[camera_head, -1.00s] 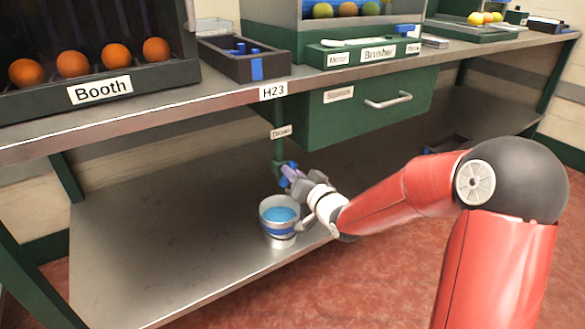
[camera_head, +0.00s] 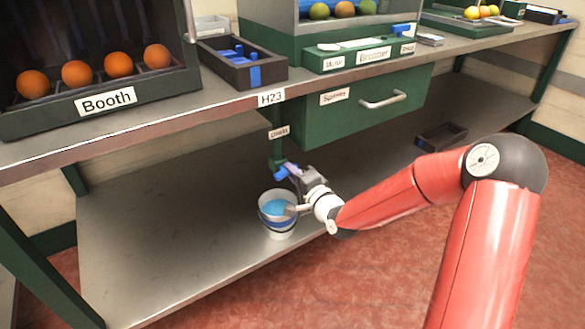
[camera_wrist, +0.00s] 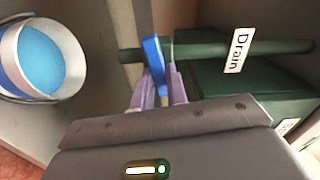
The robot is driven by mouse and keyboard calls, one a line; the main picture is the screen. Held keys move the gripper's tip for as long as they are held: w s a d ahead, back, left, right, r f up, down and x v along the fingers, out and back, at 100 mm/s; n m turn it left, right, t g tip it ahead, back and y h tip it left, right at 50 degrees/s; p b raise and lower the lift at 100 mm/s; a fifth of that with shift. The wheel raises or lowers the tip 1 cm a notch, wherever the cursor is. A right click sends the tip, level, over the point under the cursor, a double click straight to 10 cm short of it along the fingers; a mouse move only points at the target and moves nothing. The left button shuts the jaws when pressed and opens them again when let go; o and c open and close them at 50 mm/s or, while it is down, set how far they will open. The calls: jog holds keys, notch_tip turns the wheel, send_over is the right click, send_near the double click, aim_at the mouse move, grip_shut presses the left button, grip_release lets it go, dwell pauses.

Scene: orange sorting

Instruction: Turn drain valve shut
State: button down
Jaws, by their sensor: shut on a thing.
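The drain valve's blue handle (camera_wrist: 153,62) is on a green pipe (camera_wrist: 215,48) labelled "Drain" in the wrist view. In that view the handle lies across the pipe. My gripper (camera_wrist: 160,88) has its purple fingers on either side of the handle and is shut on it. In the head view the blue handle (camera_head: 280,173) shows at the pipe's lower end, and my gripper (camera_head: 292,171) reaches it from the right. My fingers partly hide the valve.
A bucket of blue liquid (camera_head: 265,222) stands on the lower shelf (camera_head: 165,235), just below my gripper. A green drawer (camera_head: 350,110) hangs to the right of the pipe. A dark tray (camera_head: 441,137) lies farther right. The shelf's left side is clear.

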jog(key=shift+f+m+p, duration=0.1)
jog(key=shift+m+p, duration=0.25)
jog(key=shift+m, duration=0.45)
jog(key=shift+f, duration=0.1)
jog(key=c, duration=1.4)
grip_release()
jog(key=v, duration=0.8)
jog(key=shift+w, duration=0.1)
